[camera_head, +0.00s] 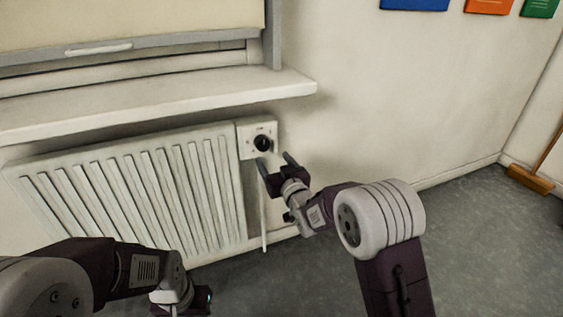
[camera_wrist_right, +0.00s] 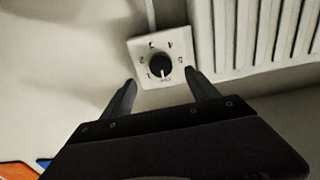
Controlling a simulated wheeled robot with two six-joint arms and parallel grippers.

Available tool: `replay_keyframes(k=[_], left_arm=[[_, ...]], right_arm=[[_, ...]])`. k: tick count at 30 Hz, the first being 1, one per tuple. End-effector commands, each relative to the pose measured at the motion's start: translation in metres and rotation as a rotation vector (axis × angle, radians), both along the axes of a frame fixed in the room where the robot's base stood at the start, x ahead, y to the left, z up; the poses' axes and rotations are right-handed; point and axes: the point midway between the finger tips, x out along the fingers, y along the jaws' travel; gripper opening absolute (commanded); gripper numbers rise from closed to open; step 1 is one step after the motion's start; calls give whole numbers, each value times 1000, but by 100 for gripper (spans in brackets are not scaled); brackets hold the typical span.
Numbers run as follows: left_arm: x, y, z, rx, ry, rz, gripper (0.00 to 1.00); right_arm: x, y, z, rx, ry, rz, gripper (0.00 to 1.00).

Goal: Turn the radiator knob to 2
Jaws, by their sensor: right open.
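The radiator knob (camera_head: 262,143) is a round black dial on a square white plate (camera_head: 246,150) at the radiator's upper right end. In the right wrist view the knob (camera_wrist_right: 160,65) shows a pale pointer mark directed down toward the picture's bottom. My right gripper (camera_head: 275,159) is open and empty just in front of and below the knob. In the wrist view its fingers (camera_wrist_right: 161,78) stand either side of the knob, apart from it. My left gripper (camera_head: 188,303) is low, its fingers mostly hidden.
The white ribbed radiator (camera_head: 130,190) stretches left under a window sill (camera_head: 160,100) that juts out above the plate. A thin pipe (camera_head: 264,225) runs down below it. A broom (camera_head: 530,178) stands at the far right.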

Motion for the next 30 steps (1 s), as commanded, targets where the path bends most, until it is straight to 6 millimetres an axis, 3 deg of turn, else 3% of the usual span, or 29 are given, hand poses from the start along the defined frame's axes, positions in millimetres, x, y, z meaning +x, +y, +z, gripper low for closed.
replay_keyframes(k=[5,8,10,18,30], left_arm=[[0,0,12,0,-1,0,20],[0,0,30,0,-1,0,20],[1,0,18,0,-2,0,20],[0,0,0,0,0,0,20],[0,0,-2,0,0,0,20]], right_arm=[[6,2,7,0,-1,0,69],[20,7,10,1,1,0,69],[34,11,-1,1,-3,0,69],[76,25,0,1,-2,0,69],[86,28,2,0,1,0,69]])
